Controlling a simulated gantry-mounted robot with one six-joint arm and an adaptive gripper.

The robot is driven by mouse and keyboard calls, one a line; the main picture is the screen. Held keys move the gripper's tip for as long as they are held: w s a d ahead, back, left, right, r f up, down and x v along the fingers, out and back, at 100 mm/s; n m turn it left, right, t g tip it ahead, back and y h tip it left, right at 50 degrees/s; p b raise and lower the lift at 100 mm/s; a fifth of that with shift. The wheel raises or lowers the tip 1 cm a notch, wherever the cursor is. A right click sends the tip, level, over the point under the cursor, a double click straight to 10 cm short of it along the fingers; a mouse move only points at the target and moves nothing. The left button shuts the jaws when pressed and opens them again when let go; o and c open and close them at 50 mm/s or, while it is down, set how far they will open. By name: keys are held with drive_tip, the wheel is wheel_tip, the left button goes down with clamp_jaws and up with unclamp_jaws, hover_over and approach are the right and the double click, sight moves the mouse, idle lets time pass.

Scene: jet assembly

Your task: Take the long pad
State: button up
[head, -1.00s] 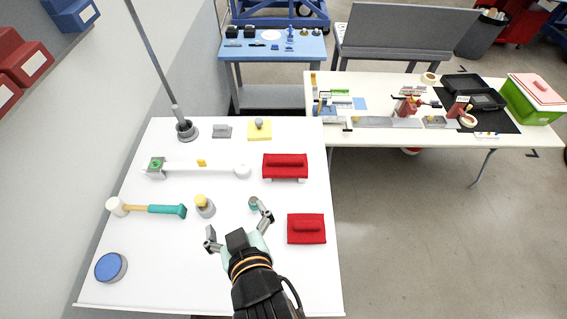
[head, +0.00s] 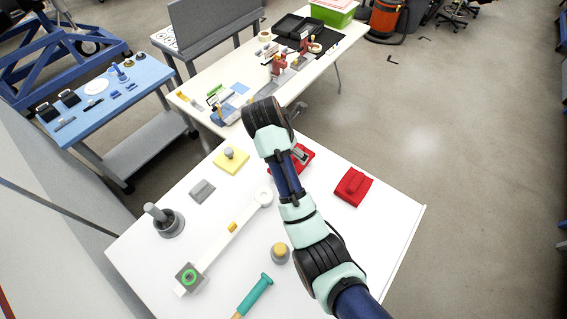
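The longer red pad (head: 307,162), with a raised grip on top, lies on the white table and is partly hidden behind my arm in the head view. My gripper (head: 300,153) is mostly hidden by my arm; a grey part of it shows over this pad. I cannot tell whether its fingers touch the pad or are closed. A shorter red pad (head: 353,187) lies apart to the right.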

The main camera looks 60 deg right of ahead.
drive_tip(key=shift+x, duration=0.95)
drive_tip(key=x, duration=0.2)
drive_tip(key=p+x, duration=0.1)
drive_tip(key=x, duration=0.2)
drive_tip(key=shift+a+f, duration=0.15)
drive_tip(key=shift+a, duration=0.05)
drive_tip(key=shift+w, duration=0.1)
drive_tip(key=c, duration=0.7)
